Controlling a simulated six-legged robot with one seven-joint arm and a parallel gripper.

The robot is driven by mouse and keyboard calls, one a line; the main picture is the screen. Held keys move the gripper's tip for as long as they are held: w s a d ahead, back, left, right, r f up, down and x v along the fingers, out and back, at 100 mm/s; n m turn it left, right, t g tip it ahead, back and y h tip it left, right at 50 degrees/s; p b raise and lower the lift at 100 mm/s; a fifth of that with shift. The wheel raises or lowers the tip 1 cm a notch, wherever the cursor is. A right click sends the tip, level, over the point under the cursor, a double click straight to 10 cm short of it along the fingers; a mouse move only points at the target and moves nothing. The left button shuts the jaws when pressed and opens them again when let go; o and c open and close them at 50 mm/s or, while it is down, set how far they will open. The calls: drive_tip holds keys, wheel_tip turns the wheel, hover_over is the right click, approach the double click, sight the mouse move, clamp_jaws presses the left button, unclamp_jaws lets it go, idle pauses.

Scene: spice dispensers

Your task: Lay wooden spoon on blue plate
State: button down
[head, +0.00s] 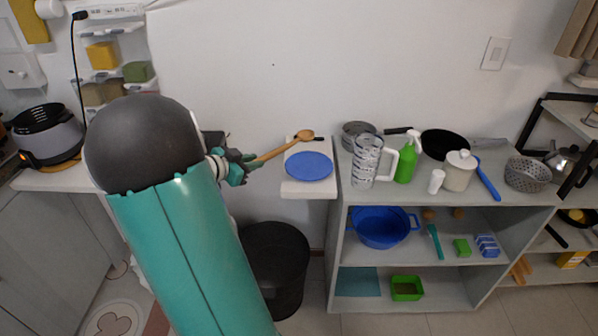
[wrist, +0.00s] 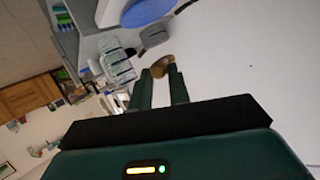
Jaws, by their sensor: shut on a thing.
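The wooden spoon (head: 280,149) is held by its handle end in my gripper (head: 250,164), with its bowl pointing right and slightly up. In the head view the bowl overlaps the back edge of the small white shelf, and it looks raised above it. The blue plate (head: 309,166) lies flat on that shelf, in front of and below the spoon's bowl. In the wrist view the spoon's bowl (wrist: 161,67) shows past my gripper's fingers (wrist: 161,90), and the blue plate (wrist: 146,10) is at the top edge. No contact between spoon and plate is visible.
A grey shelf unit (head: 345,218) stands right of the white shelf (head: 309,191). A measuring cup (head: 367,163), green spray bottle (head: 406,163) and black pan (head: 444,144) stand on its top. A dark bin (head: 276,270) stands below on the floor.

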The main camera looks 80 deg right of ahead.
drive_tip(key=x, duration=0.6)
drive_tip(key=shift+s+d+f, duration=0.2)
drive_tip(key=shift+f, duration=0.1)
drive_tip(key=d+f, duration=0.1)
drive_tip(key=s+d+f, duration=0.1)
drive_tip(key=f, duration=0.1)
drive_tip(key=s+d+f, duration=0.1)
drive_tip(key=d, duration=0.1)
drive_tip(key=shift+f, duration=0.4)
drive_tip(key=shift+s+d+f, duration=0.25)
drive_tip(key=shift+d+f, duration=0.05)
drive_tip(key=shift+f, duration=0.15)
drive_tip(key=shift+d+f, duration=0.15)
drive_tip(key=shift+f, duration=1.55)
drive_tip(key=shift+f, duration=0.15)
drive_tip(key=c, duration=1.3)
unclamp_jaws()
